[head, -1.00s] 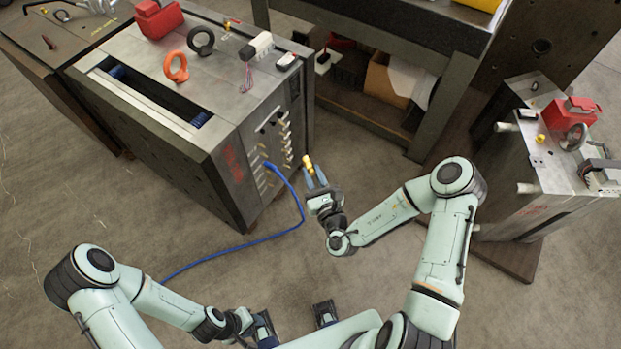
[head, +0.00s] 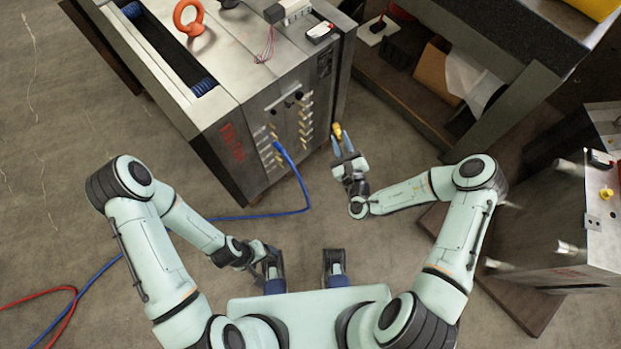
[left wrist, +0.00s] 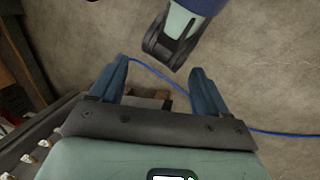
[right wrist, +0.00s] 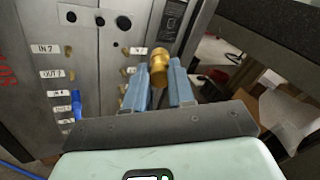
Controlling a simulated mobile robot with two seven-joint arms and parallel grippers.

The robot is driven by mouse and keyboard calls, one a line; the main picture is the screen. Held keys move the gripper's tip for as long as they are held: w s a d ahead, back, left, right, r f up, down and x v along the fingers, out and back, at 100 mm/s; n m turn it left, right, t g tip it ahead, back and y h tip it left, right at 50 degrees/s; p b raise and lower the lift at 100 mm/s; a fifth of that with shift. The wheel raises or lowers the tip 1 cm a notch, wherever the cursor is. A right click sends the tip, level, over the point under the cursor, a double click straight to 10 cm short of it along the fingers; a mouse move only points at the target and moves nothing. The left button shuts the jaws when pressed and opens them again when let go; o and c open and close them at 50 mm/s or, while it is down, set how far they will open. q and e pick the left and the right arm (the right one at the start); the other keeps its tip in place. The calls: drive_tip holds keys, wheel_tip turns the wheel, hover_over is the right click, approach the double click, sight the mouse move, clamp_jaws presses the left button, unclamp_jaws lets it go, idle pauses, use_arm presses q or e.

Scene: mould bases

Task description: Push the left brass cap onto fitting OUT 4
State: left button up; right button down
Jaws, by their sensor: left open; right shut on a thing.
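My right gripper (head: 343,146) is shut on a brass cap (head: 337,130), which sticks out past its fingertips. In the right wrist view the cap (right wrist: 160,72) sits between the blue fingers, in front of the mould base's labelled panel (right wrist: 110,50). The mould base (head: 225,105) carries two columns of small brass fittings with white labels on that panel. In the head view the cap is right of the panel. The OUT 4 label cannot be read for certain. My left gripper (left wrist: 158,88) is open and empty, pointing at the floor.
A blue hose (head: 298,175) runs from a left-column fitting down across the floor. A red hose (head: 60,290) lies at lower left. A dark bench (head: 470,35) stands behind at right, and another mould block (head: 560,220) stands at far right. The floor between is clear.

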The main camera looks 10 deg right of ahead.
drive_tip(key=s+a+f+n+g+y+b, duration=0.1)
drive_tip(key=a+f+n+y+b, duration=0.25)
drive_tip(key=f+n, duration=0.4)
drive_tip(key=a+f+n+g+y+b, duration=0.1)
drive_tip(key=a+f+n+y+b, duration=0.25)
drive_tip(key=f, duration=0.75)
drive_tip(key=s+a+f+n+g+y+b, duration=0.1)
drive_tip(key=a+f+n+b, duration=0.25)
drive_tip(key=f+n, duration=0.5)
use_arm(q)
drive_tip(key=shift+w+a+f+t+y+b, duration=0.35)
drive_tip(key=shift+w+a+f+t+b, duration=0.4)
drive_tip(key=shift+w+f, duration=2.3)
drive_tip(key=shift+w+a+f+t+y+b, duration=0.4)
drive_tip(key=shift+w+a+f+t, duration=0.8)
drive_tip(key=shift+f, duration=3.05)
drive_tip(key=shift+s+a+f+n+g+b, duration=0.25)
drive_tip(key=shift+s+f+g+b, duration=0.3)
drive_tip(key=shift+f, duration=0.3)
drive_tip(key=shift+s+a+f+n+g+b, duration=0.1)
drive_tip(key=shift+s+f+n+g+b, duration=0.2)
drive_tip(key=shift+s+f+g, duration=0.35)
use_arm(e)
drive_tip(key=w+a+m, duration=0.1)
drive_tip(key=w+a, duration=0.4)
drive_tip(key=w, duration=0.2)
drive_tip(key=shift+w+f, duration=0.25)
drive_tip(key=shift+f, duration=0.2)
use_arm(q)
drive_tip(key=shift+f, duration=0.15)
